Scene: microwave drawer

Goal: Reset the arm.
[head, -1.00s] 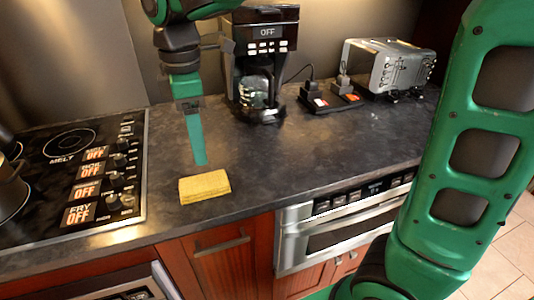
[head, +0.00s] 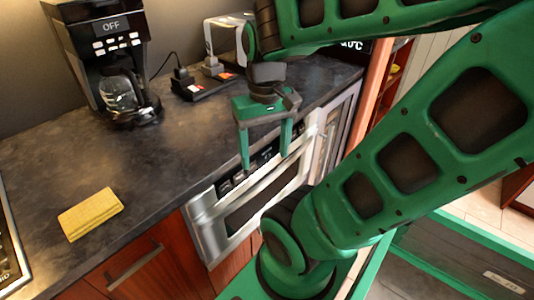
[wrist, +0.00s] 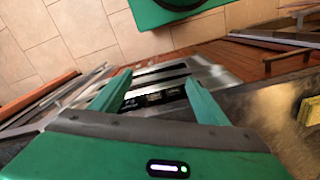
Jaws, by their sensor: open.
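My green gripper (head: 266,160) is open and empty in the head view. Its two fingers point down near the counter's front edge, in front of or over the built-in microwave drawer (head: 218,232). In the wrist view my gripper (wrist: 155,92) shows its two fingers spread apart with nothing between them. The microwave drawer's front (wrist: 180,75) lies beyond the fingers there. My arm covers part of the drawer in the head view. The drawer looks shut.
A yellow sponge (head: 90,214) lies on the dark counter (head: 150,165). A coffee maker (head: 108,50) stands at the back, with a power strip (head: 198,86) and a toaster (head: 228,36) to its right. Tiled floor (wrist: 85,30) is open in front.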

